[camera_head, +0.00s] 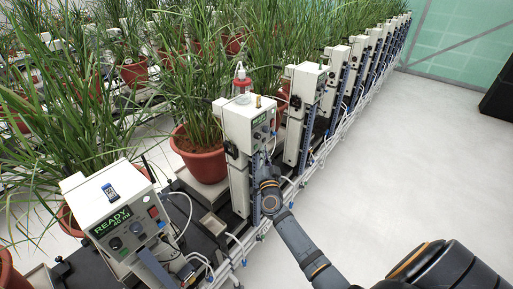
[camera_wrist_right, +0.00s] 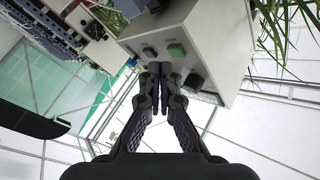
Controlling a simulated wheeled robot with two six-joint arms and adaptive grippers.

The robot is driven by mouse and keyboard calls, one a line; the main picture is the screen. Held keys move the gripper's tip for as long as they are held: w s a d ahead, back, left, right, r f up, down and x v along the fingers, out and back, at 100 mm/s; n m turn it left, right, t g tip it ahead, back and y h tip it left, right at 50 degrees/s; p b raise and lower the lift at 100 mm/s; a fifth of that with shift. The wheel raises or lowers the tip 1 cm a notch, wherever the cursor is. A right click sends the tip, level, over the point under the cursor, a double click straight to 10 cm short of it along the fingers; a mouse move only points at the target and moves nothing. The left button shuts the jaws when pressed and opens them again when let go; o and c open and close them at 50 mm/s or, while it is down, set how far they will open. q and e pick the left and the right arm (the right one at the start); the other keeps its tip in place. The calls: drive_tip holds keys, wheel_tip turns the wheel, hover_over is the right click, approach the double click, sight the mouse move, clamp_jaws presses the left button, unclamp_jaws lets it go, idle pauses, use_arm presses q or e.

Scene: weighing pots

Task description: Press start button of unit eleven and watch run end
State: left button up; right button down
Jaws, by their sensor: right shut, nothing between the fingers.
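My right gripper (camera_head: 264,166) is shut and empty, in front of the second white unit (camera_head: 247,122) in the row. In the right wrist view its closed fingertips (camera_wrist_right: 158,68) point at a unit's control panel. That panel carries a green button (camera_wrist_right: 177,49), a dark knob (camera_wrist_right: 194,82) and smaller controls. The fingertips appear just below the green button; I cannot tell whether they touch the panel. The second unit has a small dark display (camera_head: 260,119); its text is too small to read. No unit number is readable. My left gripper is not in view.
A nearer white unit (camera_head: 107,207) shows READY on its display (camera_head: 112,221). Potted grassy plants (camera_head: 201,157) stand left of the units. More units (camera_head: 305,88) recede to the upper right, with cables along a rail.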

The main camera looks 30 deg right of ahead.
drive_tip(key=shift+w, duration=0.1)
idle(0.6)
drive_tip(key=shift+w+a, duration=0.2)
drive_tip(key=shift+w, duration=0.1)
drive_tip(key=shift+w+a, duration=0.1)
drive_tip(key=shift+w, duration=0.2)
idle(0.6)
drive_tip(key=shift+s, duration=0.1)
drive_tip(key=shift+s+d+p, duration=0.3)
drive_tip(key=shift+s+p, duration=0.25)
drive_tip(key=shift+s, duration=0.1)
drive_tip(key=s, duration=0.1)
drive_tip(key=s+d+p, duration=0.1)
drive_tip(key=s, duration=0.1)
drive_tip(key=s+d+p, duration=0.1)
drive_tip(key=shift+s, duration=0.3)
